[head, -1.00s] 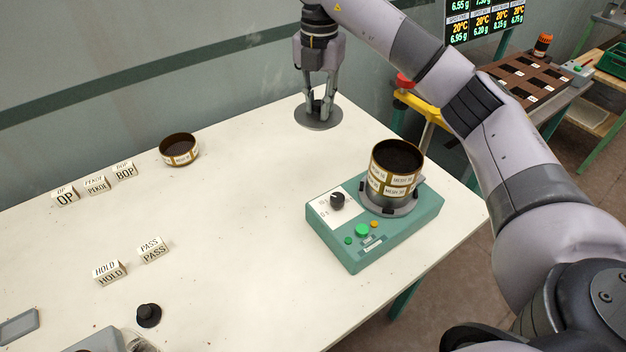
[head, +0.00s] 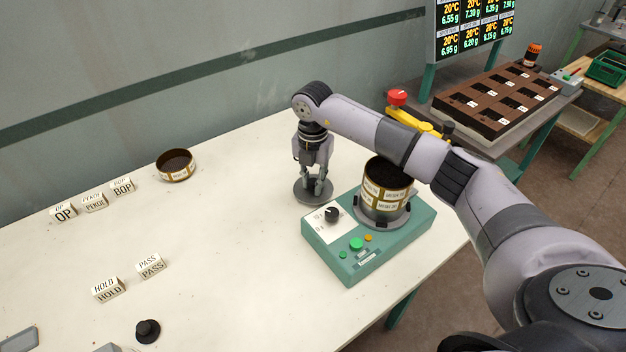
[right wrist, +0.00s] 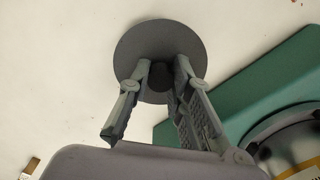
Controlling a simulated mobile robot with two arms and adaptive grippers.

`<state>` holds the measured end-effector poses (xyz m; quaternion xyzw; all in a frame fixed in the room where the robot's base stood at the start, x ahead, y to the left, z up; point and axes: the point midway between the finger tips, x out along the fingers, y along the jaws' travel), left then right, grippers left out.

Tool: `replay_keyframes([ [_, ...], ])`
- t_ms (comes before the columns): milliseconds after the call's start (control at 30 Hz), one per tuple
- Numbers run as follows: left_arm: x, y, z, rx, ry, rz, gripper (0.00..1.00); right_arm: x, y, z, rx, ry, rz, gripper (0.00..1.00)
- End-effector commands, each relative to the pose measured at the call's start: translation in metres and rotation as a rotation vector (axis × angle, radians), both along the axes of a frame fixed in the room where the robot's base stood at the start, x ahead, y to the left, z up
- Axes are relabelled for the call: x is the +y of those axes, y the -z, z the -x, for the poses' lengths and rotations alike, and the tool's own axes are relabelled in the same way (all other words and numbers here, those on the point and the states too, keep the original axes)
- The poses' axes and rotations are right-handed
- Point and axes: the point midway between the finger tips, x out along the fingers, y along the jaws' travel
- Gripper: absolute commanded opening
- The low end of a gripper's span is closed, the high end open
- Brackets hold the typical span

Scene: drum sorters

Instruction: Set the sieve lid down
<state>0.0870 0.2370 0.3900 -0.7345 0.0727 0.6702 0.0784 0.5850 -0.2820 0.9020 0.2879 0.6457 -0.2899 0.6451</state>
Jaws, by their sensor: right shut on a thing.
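The sieve lid is a flat grey disc (head: 303,196) with a dark knob in its middle. My right gripper (head: 319,188) is shut on that knob from above. The lid lies flat, at or just above the white table left of the green sieve shaker (head: 380,250); I cannot tell whether it touches. In the right wrist view the disc (right wrist: 190,40) shows beyond the fingers of my right gripper (right wrist: 161,75), clear of the shaker's edge. The stacked brass sieve (head: 385,203) stands open-topped on the shaker. My left gripper is not in view.
A shallow sieve pan (head: 175,168) stands at the back left of the table (head: 225,260). Label blocks, including PASS (head: 151,267) and HOLD (head: 108,290), stand at left. A black knobbed piece (head: 147,331) is near the front. The table's middle is clear.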

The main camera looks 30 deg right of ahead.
Motion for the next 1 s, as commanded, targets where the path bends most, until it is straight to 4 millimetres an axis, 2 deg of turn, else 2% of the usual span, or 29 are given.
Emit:
replay_keyframes([
  [400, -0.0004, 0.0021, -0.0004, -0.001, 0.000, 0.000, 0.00, 0.0001, 0.0096, -0.0001, -0.001, 0.000, 0.000, 0.00],
  [433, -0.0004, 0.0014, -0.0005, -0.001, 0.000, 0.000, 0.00, 0.0000, 0.0090, -0.0002, -0.001, 0.000, 0.000, 0.20],
  [700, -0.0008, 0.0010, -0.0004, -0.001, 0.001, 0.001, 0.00, 0.0001, 0.0089, 0.0001, -0.001, 0.000, 0.001, 0.38],
  [1000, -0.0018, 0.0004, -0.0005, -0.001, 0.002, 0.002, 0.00, 0.0001, 0.0081, 0.0001, -0.001, 0.000, 0.001, 0.39],
])
